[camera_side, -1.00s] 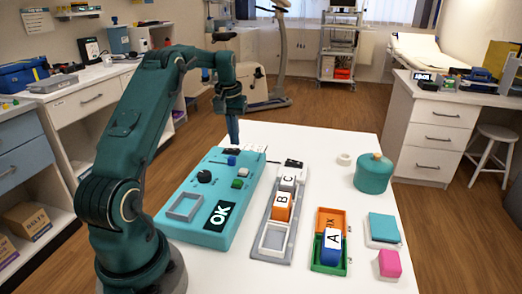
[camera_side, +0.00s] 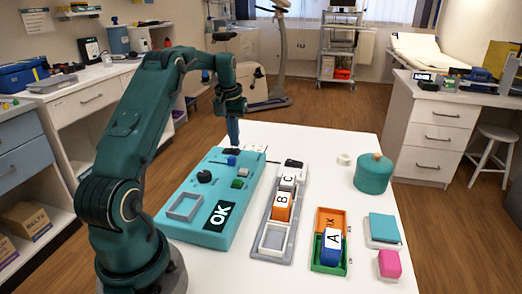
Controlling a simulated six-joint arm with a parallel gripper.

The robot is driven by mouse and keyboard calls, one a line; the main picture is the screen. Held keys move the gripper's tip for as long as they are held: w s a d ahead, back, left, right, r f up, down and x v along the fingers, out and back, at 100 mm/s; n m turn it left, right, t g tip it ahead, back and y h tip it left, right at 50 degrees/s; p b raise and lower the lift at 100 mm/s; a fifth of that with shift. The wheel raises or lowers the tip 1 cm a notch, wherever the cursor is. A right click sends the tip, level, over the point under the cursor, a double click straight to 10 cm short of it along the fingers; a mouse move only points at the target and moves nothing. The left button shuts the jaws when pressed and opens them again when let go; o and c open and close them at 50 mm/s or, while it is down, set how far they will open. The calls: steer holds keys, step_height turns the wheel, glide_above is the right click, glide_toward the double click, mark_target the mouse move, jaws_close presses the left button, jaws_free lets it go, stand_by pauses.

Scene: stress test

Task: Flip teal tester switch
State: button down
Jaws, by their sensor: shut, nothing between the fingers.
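The teal tester (camera_side: 185,230) lies on the white table beside my arm. It has a black knob (camera_side: 204,177), a small blue part (camera_side: 231,160), grey and green buttons, a square grey frame (camera_side: 184,207) and a black "OK" display (camera_side: 217,215). A dark strip lies at its far end, partly behind my gripper. My gripper (camera_side: 234,147) is shut and empty, pointing down at the tester's far end, just behind the blue part. I cannot tell whether its tip touches the tester. Which part is the switch, and its position, are too small to tell.
A grey rack (camera_side: 272,254) with blocks B and C stands right of the tester. Farther right are an orange and green tray (camera_side: 343,262) with block A, a teal jar (camera_side: 373,174), a teal pad (camera_side: 384,227) and a pink cube (camera_side: 389,264).

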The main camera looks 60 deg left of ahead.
mark_target(235, 149)
steer(key=shift+f, duration=0.6)
stand_by(0.3)
steer(key=shift+r, duration=3.5)
steer(key=d+r+m+t, duration=0.2)
steer(key=d+r+m, duration=0.1)
steer(key=d+r, duration=0.55)
steer(key=d+r+m+t, duration=0.15)
steer(key=d+r, duration=0.35)
steer(key=d, duration=0.6)
steer(key=s+d+f+m, duration=0.2)
steer(key=s+d+f, duration=0.3)
steer(key=s+d, duration=0.1)
steer(key=s+d+f+m+h, duration=0.1)
steer(key=s+d+f+m, duration=0.1)
steer(key=s+d+f, duration=0.3)
steer(key=s, duration=0.4)
steer(key=shift+s+d+f+t, duration=0.25)
steer(key=shift+d+f+t, duration=0.05)
steer(key=shift+d+t, duration=0.1)
